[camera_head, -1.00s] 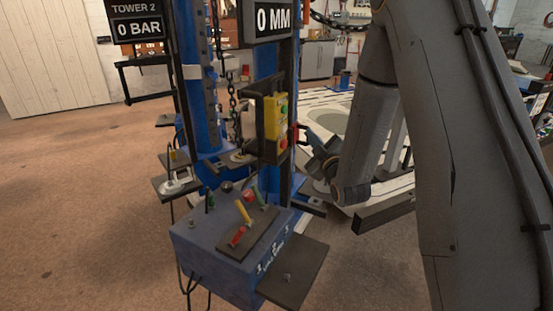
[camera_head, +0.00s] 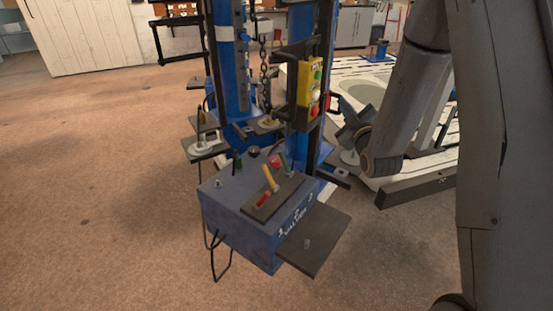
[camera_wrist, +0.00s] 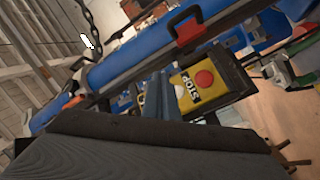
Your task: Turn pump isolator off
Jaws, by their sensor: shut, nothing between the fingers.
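No part is labelled as the pump isolator, so I cannot tell for sure which it is. A yellow control box (camera_head: 309,88) with green and red buttons hangs on the blue post; the wrist view shows its STOP label and red button (camera_wrist: 204,79). A small red part (camera_head: 327,102) shows just behind the box. A red handle-like part (camera_wrist: 189,30) sits on a black bracket in the wrist view. My gripper (camera_head: 346,116) is shut and empty, right of the yellow box and apparently apart from it. Dark parts of my gripper fill the lower wrist view.
A blue valve box (camera_head: 232,213) with red, yellow and green levers stands below, with a dark side plate (camera_head: 314,243). A chain (camera_head: 264,75) hangs beside the blue posts. A low dark beam (camera_head: 415,189) lies right. The brown floor (camera_head: 100,200) at left is clear.

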